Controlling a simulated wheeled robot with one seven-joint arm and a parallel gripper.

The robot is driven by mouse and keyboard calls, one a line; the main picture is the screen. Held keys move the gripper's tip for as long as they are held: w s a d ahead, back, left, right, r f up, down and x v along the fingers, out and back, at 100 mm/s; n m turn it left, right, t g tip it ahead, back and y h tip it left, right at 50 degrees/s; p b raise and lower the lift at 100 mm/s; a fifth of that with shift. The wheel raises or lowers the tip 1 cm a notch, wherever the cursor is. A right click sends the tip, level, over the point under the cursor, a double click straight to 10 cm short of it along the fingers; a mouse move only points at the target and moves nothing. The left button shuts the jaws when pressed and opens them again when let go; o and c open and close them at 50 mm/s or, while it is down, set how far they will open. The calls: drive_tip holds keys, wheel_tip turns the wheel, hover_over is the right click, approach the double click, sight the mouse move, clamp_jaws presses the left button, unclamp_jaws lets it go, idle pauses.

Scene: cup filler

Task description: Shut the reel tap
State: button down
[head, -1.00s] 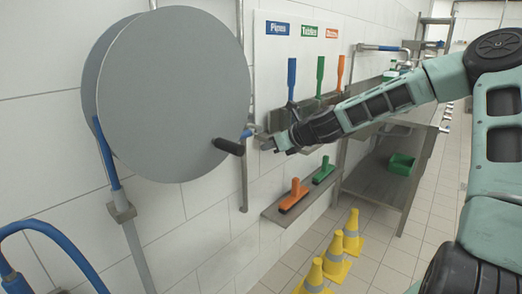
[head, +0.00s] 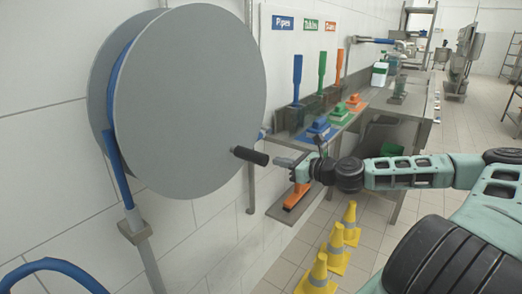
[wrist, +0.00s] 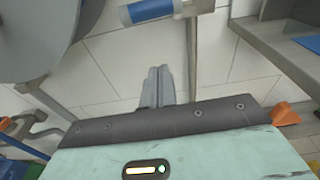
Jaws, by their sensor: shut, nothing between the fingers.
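The reel tap shows as a small blue piece (head: 263,134) on the thin wall pipe just right of the hose reel, partly hidden by the reel. In the wrist view a blue cylinder with grey ends (wrist: 150,10), which looks like the tap's blue part, lies at the top beside the vertical pipe. My gripper (head: 281,161) is shut and empty. In the head view it is below and a little right of the blue piece, close to the reel's black crank handle (head: 250,155). In the wrist view the closed fingers (wrist: 160,80) are below the cylinder, apart from it.
The large grey hose reel (head: 195,100) fills the left. A wall shelf (head: 285,118) with brushes is behind my gripper, and a lower shelf (head: 283,212) holds an orange squeegee (head: 297,196). Yellow cones (head: 337,245) stand on the floor. A blue hose (head: 50,265) is at lower left.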

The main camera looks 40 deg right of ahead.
drive_tip(key=w+a+r+p, duration=0.2)
drive_tip(key=w+a+p, duration=0.1)
drive_tip(key=w, duration=0.5)
drive_tip(key=shift+r, duration=0.3)
drive_tip(key=shift+r+p, duration=0.7)
drive_tip(key=shift+m, duration=0.3)
